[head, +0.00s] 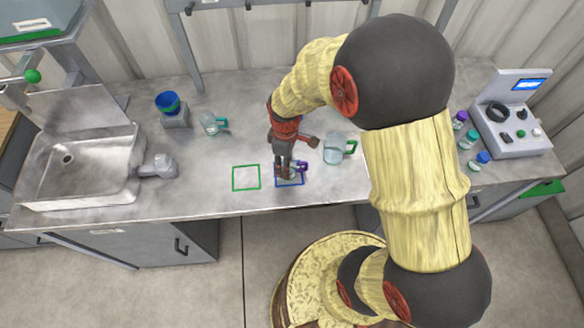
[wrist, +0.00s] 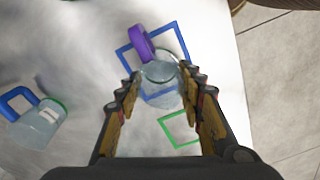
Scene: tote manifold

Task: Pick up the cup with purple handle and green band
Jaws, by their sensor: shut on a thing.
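A clear cup with a purple handle (wrist: 142,42) sits between the two fingers of my gripper (wrist: 160,80) in the wrist view. The fingers are shut on its sides, and the handle points away from the palm. In the head view my gripper (head: 286,170) reaches down over the blue square outline (head: 289,183), and the purple handle (head: 301,167) shows to its right. The fingers hide much of the cup there. I cannot make out a green band, nor whether the cup touches the bench.
A green square outline (head: 246,178) lies left of the blue one. The sink (head: 75,160) is far left. Small bottles (head: 467,140) and a device (head: 512,130) are far right.

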